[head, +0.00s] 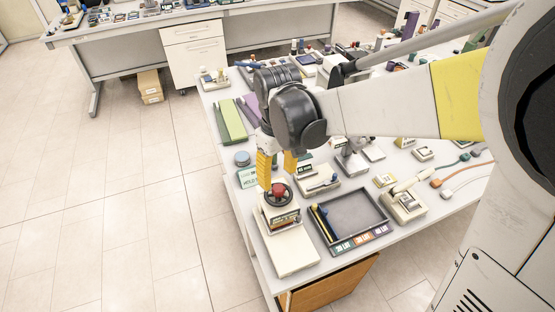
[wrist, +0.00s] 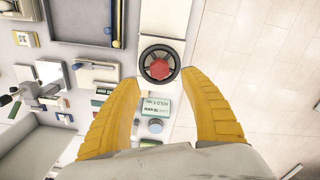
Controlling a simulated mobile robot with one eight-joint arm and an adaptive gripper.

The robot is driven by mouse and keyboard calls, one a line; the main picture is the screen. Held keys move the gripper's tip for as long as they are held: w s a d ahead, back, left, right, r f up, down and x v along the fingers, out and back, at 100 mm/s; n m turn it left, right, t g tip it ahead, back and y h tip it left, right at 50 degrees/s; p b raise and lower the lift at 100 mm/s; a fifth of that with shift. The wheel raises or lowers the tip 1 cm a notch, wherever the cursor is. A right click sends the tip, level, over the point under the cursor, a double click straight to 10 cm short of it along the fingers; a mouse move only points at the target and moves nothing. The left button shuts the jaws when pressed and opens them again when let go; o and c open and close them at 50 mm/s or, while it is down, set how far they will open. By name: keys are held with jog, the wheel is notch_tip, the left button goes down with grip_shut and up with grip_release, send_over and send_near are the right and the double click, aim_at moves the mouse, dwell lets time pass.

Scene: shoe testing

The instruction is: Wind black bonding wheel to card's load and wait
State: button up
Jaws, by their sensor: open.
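The black bonding wheel (head: 278,193) has a red centre and sits on top of a cream press (head: 292,252) near the table's front left corner. In the wrist view the wheel (wrist: 148,51) shows between my yellow fingertips, nearer the right one. My gripper (head: 276,182) is open and empty, pointing down, with its fingertips close to the wheel; I cannot tell whether they touch it. A green and white card (head: 247,178) lies left of the press; a card in the wrist view (wrist: 156,107) reads something like "HOLD 5". Its load text is too small to read.
A dark grey tray (head: 355,209) holding a blue and a yellow rod lies right of the press. Small devices (head: 404,203) crowd the table beyond it. A blue-grey round tin (head: 242,158) stands near the left edge. Floor (head: 120,220) left of the table is clear.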

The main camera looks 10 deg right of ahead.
aim_at(278, 187)
notch_tip(278, 187, up, 7)
jog(key=shift+f, duration=0.15)
jog(key=shift+d+f, duration=0.1)
dwell(0.3)
jog(key=s+d+f+m+t+b, duration=0.7)
jog(key=s+d+f+b, duration=0.3)
jog(key=s+d+b, duration=0.1)
jog(key=shift+d+f+b, duration=0.35)
jog(key=shift+d+b, duration=0.5)
jog(key=shift+d, duration=0.4)
